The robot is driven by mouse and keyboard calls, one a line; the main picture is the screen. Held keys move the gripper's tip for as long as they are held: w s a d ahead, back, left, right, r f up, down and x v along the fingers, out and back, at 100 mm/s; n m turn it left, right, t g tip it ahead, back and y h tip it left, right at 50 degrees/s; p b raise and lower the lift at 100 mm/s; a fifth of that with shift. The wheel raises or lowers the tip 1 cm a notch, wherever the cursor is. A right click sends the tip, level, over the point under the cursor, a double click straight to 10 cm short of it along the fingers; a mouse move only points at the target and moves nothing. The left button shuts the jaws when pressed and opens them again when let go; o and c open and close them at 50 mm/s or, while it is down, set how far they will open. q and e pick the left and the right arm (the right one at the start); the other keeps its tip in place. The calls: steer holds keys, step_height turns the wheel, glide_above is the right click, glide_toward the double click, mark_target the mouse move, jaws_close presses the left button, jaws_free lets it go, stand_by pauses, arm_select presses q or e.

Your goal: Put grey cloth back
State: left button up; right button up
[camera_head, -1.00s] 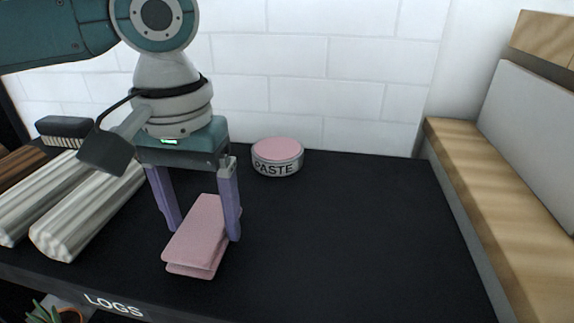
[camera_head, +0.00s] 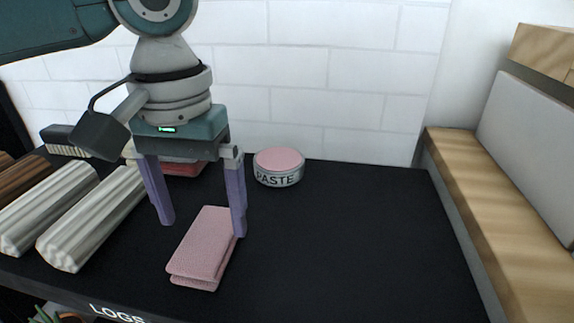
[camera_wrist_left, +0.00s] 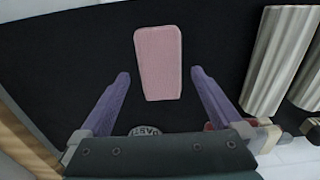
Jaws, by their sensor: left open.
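A folded pink cloth (camera_head: 204,252) lies on the black shelf top (camera_head: 350,240); no grey cloth shows. My left gripper (camera_head: 204,229) is open and points down over the cloth's far part. In the left wrist view, the cloth (camera_wrist_left: 158,62) lies between the lines of the two purple fingers, with a gap on each side. The left gripper (camera_wrist_left: 160,73) holds nothing. My right gripper is not in view.
A round tin marked PASTE (camera_head: 279,168) stands behind, near the white brick wall. Pale ridged logs (camera_head: 92,218) and a brush (camera_head: 65,139) are at the left. A red object (camera_head: 185,169) is partly hidden behind my gripper. The shelf's right side is clear.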

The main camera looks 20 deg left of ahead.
mark_target(207, 237)
arm_select(q)
step_height(207, 237, up, 9)
steer(key=p, duration=0.3)
steer(key=s+d+f+m+h, duration=0.1)
steer(key=s+d+f, duration=0.1)
steer(key=d, duration=0.1)
steer(key=s+d+f+m+t+h, duration=0.1)
steer(key=s+d+f+m, duration=0.1)
steer(key=d+f, duration=0.1)
steer(key=s+d+f+m+t, duration=0.1)
steer(key=s+d+f+m, duration=0.1)
steer(key=d, duration=0.2)
steer(key=shift+s+d+f+h, duration=0.25)
steer(key=shift+d+h, duration=0.05)
steer(key=shift+h, duration=0.1)
steer(key=s+a+f+t+y, duration=0.1)
steer(key=s+a+f+y, duration=0.1)
steer(key=s+a, duration=0.5)
steer(key=shift+s+a+f+t+y, duration=0.2)
steer(key=shift+s+a+t+y, duration=0.1)
steer(key=shift+s, duration=0.85)
step_height(207, 237, up, 65)
steer(key=p, duration=6.5)
steer(key=shift+r, duration=0.2)
steer(key=shift+d, duration=0.1)
